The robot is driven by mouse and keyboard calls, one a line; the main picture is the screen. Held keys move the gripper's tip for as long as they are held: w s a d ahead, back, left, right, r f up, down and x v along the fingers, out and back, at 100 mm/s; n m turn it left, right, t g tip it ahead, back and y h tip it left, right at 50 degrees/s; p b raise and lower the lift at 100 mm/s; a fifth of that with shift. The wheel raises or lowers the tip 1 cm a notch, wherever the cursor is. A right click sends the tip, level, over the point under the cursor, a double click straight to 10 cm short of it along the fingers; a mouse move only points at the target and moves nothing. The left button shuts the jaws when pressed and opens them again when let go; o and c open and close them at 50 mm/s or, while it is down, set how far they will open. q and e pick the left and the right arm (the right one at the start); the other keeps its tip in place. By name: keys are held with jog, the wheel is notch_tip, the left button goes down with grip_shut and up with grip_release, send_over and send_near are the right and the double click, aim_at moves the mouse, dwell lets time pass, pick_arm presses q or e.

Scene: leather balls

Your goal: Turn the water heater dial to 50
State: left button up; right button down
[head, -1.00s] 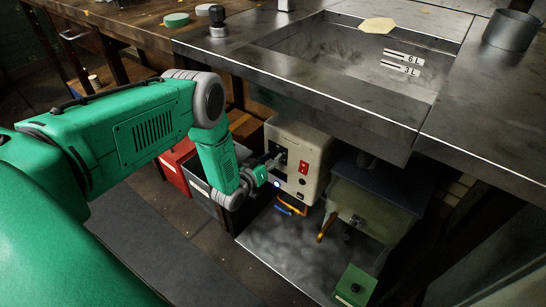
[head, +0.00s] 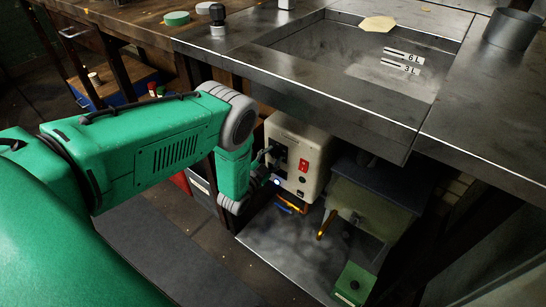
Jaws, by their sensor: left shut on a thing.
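The water heater (head: 312,150) is a cream box under the steel counter, with a red switch (head: 303,165) and a dark panel on its front. My left gripper (head: 268,163) is at the left part of that front, shut on the heater's dial. The dial is mostly hidden by the fingers, and its scale and reading are too small to make out. A small bluish-white light (head: 277,183) shows just below the gripper. My right gripper is not in view.
The steel counter (head: 310,95) with its sunken basin overhangs the heater. A greenish tank (head: 362,205) stands to the heater's right, and a green box (head: 354,285) is on the metal floor plate. A dark bin (head: 200,188) stands left of the heater.

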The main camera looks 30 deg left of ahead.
pick_arm(q)
jog(key=shift+s+f+m+b, duration=0.1)
jog(key=shift+m+b, duration=0.1)
jog(key=shift+m, duration=0.9)
jog(key=shift+s+f+m+b, duration=0.1)
jog(key=shift+m+b, duration=0.05)
jog(key=shift+m, duration=0.95)
jog(key=shift+t, duration=0.3)
jog(key=o, duration=1)
jog(key=shift+o, duration=0.7)
jog(key=shift+w, duration=0.15)
jog(key=shift+r, duration=0.1)
jog(key=s, duration=1.2)
jog(key=shift+d, duration=0.3)
